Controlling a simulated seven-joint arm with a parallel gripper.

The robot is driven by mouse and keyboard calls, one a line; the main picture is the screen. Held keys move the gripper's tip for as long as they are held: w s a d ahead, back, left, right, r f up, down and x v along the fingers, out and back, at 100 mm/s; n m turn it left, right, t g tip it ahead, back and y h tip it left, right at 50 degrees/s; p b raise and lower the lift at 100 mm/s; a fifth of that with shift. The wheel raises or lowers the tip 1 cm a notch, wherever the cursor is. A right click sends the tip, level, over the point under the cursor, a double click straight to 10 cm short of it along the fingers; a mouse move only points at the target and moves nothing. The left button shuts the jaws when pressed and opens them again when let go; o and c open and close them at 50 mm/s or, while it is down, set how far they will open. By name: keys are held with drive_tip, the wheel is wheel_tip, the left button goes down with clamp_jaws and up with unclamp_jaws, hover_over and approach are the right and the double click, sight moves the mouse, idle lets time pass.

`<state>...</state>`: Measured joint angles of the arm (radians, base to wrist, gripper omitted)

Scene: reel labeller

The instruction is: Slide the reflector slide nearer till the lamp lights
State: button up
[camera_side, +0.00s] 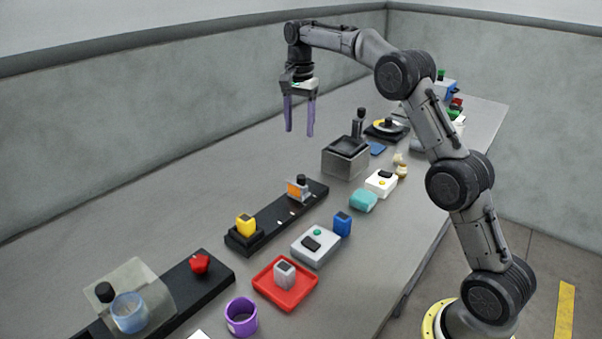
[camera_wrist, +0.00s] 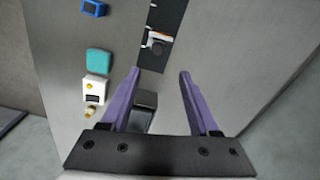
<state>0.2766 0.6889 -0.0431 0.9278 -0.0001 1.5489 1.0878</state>
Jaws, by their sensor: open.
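The reflector slide (camera_side: 300,187), an orange plate with a black knob, stands on a black rail (camera_side: 271,217) toward its far end. A yellow sensor block (camera_side: 246,225) sits at the rail's near end. In the wrist view the slide (camera_wrist: 157,42) shows beyond the fingertips. My gripper (camera_side: 299,132) is open and empty, high above the table; its purple fingers (camera_wrist: 160,72) are spread in the wrist view. A grey box (camera_side: 317,245) with a small green dome and a black part is beside the rail; I cannot tell whether any lamp is lit.
A grey open-topped box (camera_side: 346,157) stands beyond the rail. A blue block (camera_side: 342,224), teal block (camera_side: 363,200) and white box (camera_side: 381,183) line the right side. A red tray (camera_side: 285,290) and purple cup (camera_side: 241,317) are nearer. The table's left side is clear.

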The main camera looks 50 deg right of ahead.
sight(301, 176)
drive_tip(key=f, duration=1.5)
drive_tip(key=shift+d, duration=0.3)
drive_tip(key=shift+r, duration=0.1)
clamp_jaws()
idle(0.7)
